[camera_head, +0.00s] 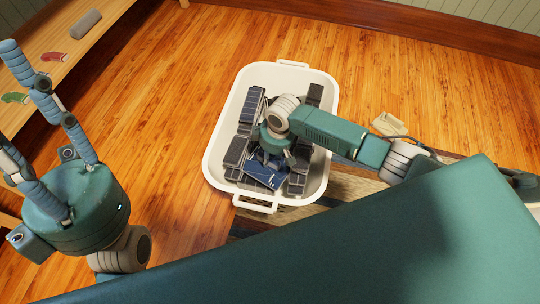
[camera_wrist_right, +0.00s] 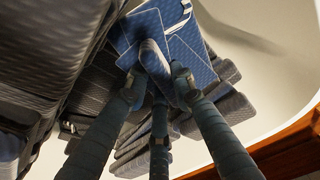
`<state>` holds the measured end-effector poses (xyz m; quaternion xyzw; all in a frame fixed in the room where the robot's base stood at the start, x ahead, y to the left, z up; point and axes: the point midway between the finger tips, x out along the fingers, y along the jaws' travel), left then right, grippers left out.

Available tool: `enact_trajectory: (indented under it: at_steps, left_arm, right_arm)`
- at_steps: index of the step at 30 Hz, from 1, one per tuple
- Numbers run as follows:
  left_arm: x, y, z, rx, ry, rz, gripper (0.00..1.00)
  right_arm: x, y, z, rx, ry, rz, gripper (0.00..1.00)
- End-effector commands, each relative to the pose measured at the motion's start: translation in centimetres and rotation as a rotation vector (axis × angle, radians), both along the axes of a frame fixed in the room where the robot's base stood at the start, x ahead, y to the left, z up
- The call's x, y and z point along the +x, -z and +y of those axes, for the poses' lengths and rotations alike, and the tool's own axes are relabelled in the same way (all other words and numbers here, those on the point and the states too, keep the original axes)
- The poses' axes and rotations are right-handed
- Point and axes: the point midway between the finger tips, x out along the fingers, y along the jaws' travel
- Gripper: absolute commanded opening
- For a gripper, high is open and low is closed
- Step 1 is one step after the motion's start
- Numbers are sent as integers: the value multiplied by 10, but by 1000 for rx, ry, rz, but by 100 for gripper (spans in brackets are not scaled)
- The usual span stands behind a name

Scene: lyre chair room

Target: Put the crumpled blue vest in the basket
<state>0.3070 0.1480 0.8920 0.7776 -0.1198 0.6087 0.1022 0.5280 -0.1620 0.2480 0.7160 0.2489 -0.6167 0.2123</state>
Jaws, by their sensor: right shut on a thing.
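The white basket (camera_head: 319,172) stands on the floor in the middle of the head view. The crumpled blue vest (camera_head: 262,173) is inside the basket's outline, near its front end, on top of dark folded items. It also shows in the wrist view (camera_wrist_right: 182,48), with pale edging at its top. My right gripper (camera_head: 273,158) points down into the basket and is shut on the vest. Its fingers (camera_wrist_right: 158,82) partly cover the vest in the wrist view. My left gripper (camera_head: 38,92) is at the far left, fingers spread apart and empty, away from the basket.
Several dark grey ridged items (camera_head: 239,150) fill much of the basket. A striped rug (camera_head: 350,190) lies beside it. A small beige box (camera_head: 388,124) is on the floor at right. A wooden shelf (camera_head: 75,60) with small objects stands at upper left. Floor behind the basket is clear.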

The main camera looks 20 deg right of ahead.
Motion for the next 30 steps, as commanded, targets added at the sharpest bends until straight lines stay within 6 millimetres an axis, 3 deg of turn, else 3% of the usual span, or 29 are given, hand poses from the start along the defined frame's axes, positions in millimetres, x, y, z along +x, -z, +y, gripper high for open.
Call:
enact_trajectory:
  at_steps: [5, 19, 20, 22, 30]
  left_arm:
    - [-9, 2, 3, -12, 1, -40, 40]
    - [-8, 11, 2, -10, 0, -37, 40]
    - [-8, 10, 2, -10, 0, -37, 40]
    - [-8, 10, 2, -10, 0, -37, 40]
    - [-8, 10, 3, -12, -4, -35, 40]
  right_arm:
    - [0, 9, 1, 1, 0, 0, 0]
    - [1, 27, 1, 1, -1, -2, 0]
    - [1, 27, 1, 1, -1, -2, 30]
    - [1, 27, 0, 1, -1, -2, 44]
    - [0, 28, 0, -1, -1, 1, 46]
